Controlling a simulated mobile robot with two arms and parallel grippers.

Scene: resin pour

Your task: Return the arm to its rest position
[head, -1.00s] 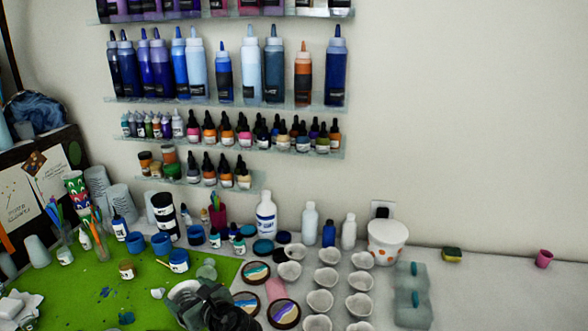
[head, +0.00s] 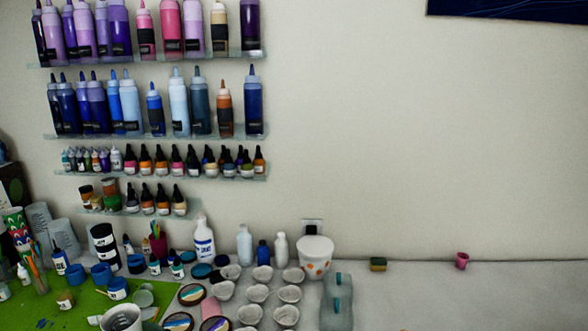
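Neither of my grippers shows in the head view now, and no arm link can be made out. The worktable (head: 520,300) fills the lower part of the view. A pale cup (head: 122,318) stands at the bottom edge on the green mat (head: 75,318), partly cut off by the frame. Where my arms are relative to the table is hidden below the view.
Several small white cups (head: 257,293) and painted round pieces (head: 191,294) crowd the table's middle. A dotted white tub (head: 315,256), a sponge (head: 378,264) and a pink cup (head: 462,260) stand at the back. Bottle shelves (head: 160,133) hang above. The right side is mostly clear.

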